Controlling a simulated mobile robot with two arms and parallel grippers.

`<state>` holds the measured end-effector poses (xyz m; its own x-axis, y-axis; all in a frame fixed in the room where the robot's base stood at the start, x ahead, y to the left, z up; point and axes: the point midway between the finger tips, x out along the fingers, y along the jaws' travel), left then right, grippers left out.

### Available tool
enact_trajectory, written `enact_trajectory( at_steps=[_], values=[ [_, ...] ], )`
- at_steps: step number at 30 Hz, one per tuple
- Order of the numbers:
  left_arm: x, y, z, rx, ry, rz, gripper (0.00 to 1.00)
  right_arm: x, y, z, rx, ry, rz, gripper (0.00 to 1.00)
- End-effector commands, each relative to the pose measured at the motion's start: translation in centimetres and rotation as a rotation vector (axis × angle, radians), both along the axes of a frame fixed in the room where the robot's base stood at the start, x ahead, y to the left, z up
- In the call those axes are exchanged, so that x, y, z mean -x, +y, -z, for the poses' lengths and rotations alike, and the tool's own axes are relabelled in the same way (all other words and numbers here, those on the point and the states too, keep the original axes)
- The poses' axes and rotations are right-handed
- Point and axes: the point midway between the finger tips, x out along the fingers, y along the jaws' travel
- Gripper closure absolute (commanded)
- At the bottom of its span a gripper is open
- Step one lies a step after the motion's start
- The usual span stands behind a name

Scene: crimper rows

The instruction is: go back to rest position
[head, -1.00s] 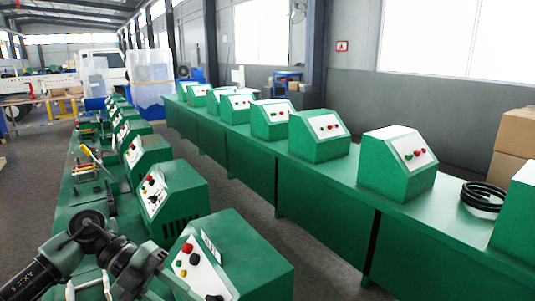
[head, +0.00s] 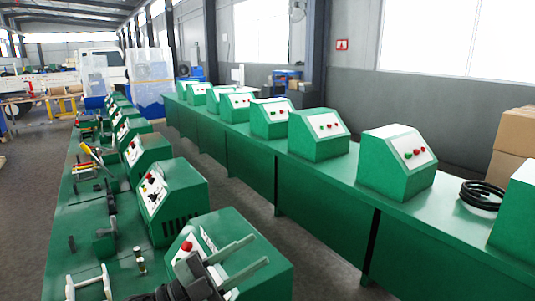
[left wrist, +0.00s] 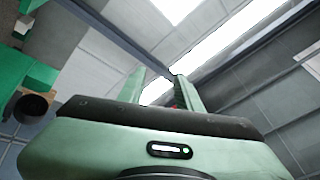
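My left gripper (head: 261,249) is in the lower middle of the head view, in front of the nearest green control box (head: 270,262). Its two pale green fingers are apart and point up and to the right, with nothing between them. In the left wrist view the gripper (left wrist: 158,82) also shows its two fingers spread and empty, with walls and bright windows beyond. My right gripper is not in view.
A green bench (head: 63,227) with a row of control boxes and small tools runs along the left. A second green bench (head: 455,225) with more boxes and a black cable coil (head: 482,195) stands right. Grey floor (head: 229,192) lies between them.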

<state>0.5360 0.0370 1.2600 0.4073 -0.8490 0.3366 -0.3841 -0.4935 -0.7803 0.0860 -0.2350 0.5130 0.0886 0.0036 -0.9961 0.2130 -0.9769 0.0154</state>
Motion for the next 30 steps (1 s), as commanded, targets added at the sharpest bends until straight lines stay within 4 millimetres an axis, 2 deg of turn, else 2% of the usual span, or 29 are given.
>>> enact_trajectory(
  at_steps=[2, 5, 8, 10, 12, 14, 15, 18, 24, 30],
  values=[
    [-1.3, 1.5, 0.7, 0.121, 0.116, -0.171, 0.65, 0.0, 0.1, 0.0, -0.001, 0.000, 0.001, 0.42],
    [-2.7, 4.7, 3.1, 0.223, 0.291, -0.395, 0.65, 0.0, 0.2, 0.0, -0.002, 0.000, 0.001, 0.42],
    [-2.7, 8.3, 7.7, 0.276, 0.506, -0.608, 0.65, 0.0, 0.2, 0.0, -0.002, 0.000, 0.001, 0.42],
    [-1.6, 10.7, 11.7, 0.283, 0.675, -0.747, 0.65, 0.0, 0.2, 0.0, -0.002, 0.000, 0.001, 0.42],
    [0.6, 12.8, 16.0, 0.268, 0.855, -0.871, 0.65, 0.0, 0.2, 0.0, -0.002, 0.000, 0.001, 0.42],
    [3.2, 14.3, 19.6, 0.237, 1.006, -0.959, 0.65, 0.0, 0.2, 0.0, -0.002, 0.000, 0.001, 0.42],
    [5.1, 15.0, 21.7, 0.213, 1.100, -1.006, 0.65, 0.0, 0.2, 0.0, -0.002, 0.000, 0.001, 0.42],
    [9.6, 16.1, 25.6, 0.148, 1.296, -1.086, 0.65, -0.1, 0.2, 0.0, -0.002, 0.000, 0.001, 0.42],
    [17.1, 16.8, 29.8, 0.029, 1.568, -1.160, 0.65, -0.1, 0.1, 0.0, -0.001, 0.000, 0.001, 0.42],
    [23.4, 16.9, 31.7, -0.076, 1.771, -1.184, 0.65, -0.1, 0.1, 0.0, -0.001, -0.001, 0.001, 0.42]
  ],
)
